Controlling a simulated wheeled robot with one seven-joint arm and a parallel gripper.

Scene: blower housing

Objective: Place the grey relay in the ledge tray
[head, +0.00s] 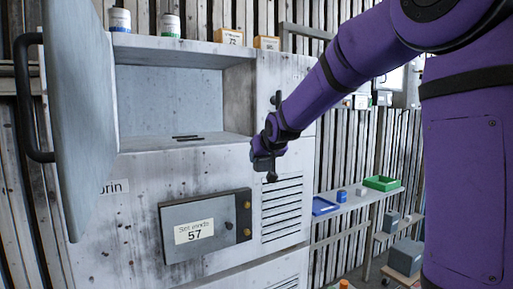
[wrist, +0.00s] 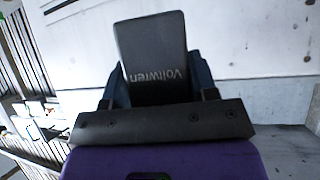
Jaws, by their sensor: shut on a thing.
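My gripper (wrist: 158,92) is shut on a dark grey block, taken to be the grey relay (wrist: 152,50), with the lettering "Voltwren" on it. In the head view my gripper (head: 267,162) hangs in front of the housing, at the right edge of its open compartment. The relay is too small there to make out clearly. A blue tray (head: 325,206) and a green tray (head: 382,183) sit on a ledge (head: 352,203) to the right, apart from my gripper. I cannot tell which is the ledge tray.
The housing's door (head: 80,110) stands open at the left. Its compartment (head: 170,100) holds dark slots on its floor. A panel reading 57 (head: 205,225) juts out below. Bottles (head: 120,19) and small boxes stand on top. A small blue item (head: 341,195) sits between the trays.

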